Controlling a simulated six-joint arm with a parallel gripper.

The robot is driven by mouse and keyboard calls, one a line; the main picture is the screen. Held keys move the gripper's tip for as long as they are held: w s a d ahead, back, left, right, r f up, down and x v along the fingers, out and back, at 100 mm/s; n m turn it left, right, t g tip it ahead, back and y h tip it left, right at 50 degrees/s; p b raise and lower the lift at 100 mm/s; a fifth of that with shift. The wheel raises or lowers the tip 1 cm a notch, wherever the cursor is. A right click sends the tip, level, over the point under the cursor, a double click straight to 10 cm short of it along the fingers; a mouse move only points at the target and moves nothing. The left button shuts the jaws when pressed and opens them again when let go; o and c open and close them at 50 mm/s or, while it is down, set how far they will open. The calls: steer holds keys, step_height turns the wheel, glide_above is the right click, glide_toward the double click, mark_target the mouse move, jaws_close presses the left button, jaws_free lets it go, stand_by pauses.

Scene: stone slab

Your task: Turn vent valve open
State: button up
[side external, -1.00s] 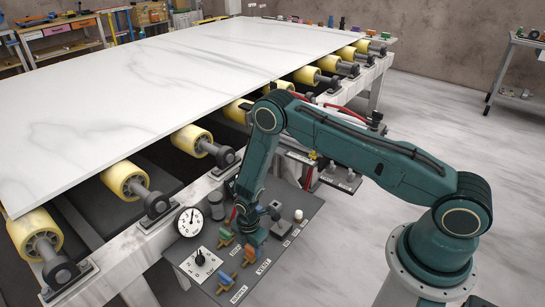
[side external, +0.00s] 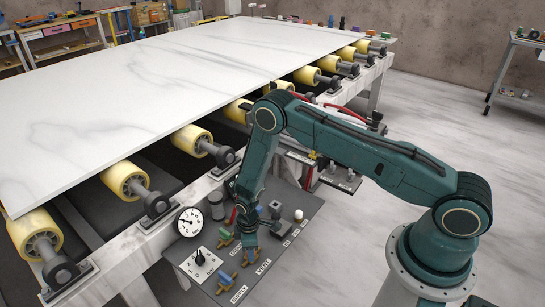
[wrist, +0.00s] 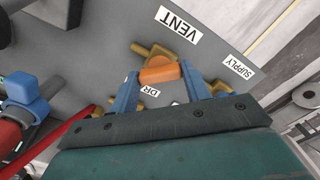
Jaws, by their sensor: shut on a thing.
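The vent valve's orange handle (wrist: 160,76) sits between the two blue fingers of my gripper (wrist: 160,71) in the wrist view, on a brass valve body (wrist: 183,56). The white VENT label (wrist: 178,25) is close beside it on the grey panel. My gripper (side external: 249,251) is shut on this handle and points down at the panel in the side view, where the handle is mostly hidden by the fingers. The VENT label (side external: 263,267) shows just in front of it. A round gauge (side external: 189,221) stands at the panel's left, its needle pointing up and left.
A blue-handled valve (side external: 222,270) stands close by, near the SUPPLY label (side external: 238,294). A green-handled valve (side external: 224,238) is behind it. A white plate with a black knob (side external: 200,258) is at the left. The marble slab (side external: 150,90) on yellow rollers lies behind the panel.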

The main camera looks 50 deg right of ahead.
steer(key=m, duration=0.4)
steer(key=shift+m, duration=2.3)
steer(key=o, duration=1)
steer(key=shift+r, duration=0.1)
step_height(320, 180, up, 14)
